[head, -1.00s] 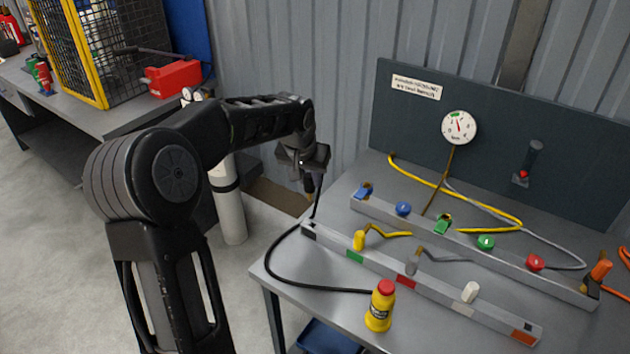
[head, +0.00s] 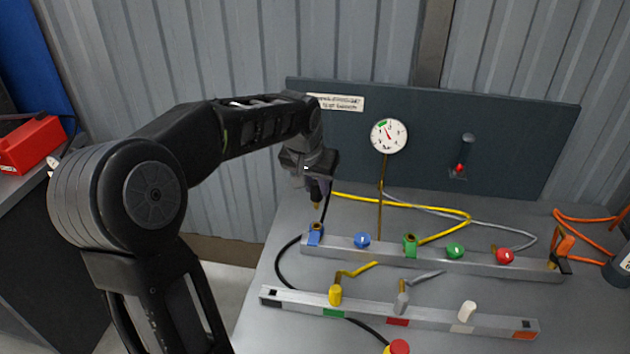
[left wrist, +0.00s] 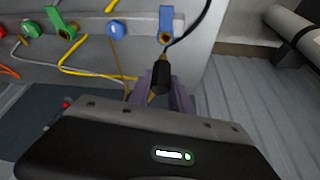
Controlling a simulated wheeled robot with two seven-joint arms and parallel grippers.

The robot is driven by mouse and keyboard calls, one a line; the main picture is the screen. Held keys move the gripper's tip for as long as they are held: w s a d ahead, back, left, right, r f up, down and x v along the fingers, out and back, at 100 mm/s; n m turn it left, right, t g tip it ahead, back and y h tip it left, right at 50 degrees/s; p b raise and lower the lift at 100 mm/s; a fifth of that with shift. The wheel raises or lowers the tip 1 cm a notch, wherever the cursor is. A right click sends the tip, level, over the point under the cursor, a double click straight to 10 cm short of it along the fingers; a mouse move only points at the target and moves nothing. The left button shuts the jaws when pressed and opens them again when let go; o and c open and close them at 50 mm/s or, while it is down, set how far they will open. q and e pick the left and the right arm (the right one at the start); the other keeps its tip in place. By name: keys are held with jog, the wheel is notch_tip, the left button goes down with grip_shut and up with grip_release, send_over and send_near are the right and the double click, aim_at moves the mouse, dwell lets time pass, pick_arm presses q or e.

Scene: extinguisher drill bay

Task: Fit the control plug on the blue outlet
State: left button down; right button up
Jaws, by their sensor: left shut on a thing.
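My left gripper (head: 318,184) is shut on the black control plug (head: 317,193). The plug's brass tip points down, and a black hose runs from the plug. In the left wrist view the plug (left wrist: 160,76) sits between the fingers. The blue outlet (head: 316,236) is at the left end of the rear metal rail. The tip hangs above it with a small gap in the head view. The outlet also shows in the left wrist view (left wrist: 166,22), just beyond the plug. My right gripper is not in view.
The rear rail (head: 480,263) also carries a blue knob (head: 362,240), a green outlet (head: 410,244), a green knob (head: 455,250) and a red knob (head: 505,256). A front rail (head: 430,322) holds yellow, grey and white plugs. A gauge (head: 389,136) stands behind.

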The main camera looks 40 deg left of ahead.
aim_at(315, 203)
pick_arm(q)
jog(key=shift+d+r, duration=0.1)
jog(key=shift+d, duration=0.05)
jog(key=shift+f+b, duration=1.35)
jog(key=shift+f, duration=0.65)
jog(key=shift+f+b, duration=0.25)
jog(key=shift+b, duration=0.15)
jog(key=shift+f, duration=0.2)
dwell(0.6)
jog(key=shift+f+b, duration=1)
jog(key=shift+f+b, duration=0.75)
jog(key=shift+f, duration=0.15)
dwell(1.0)
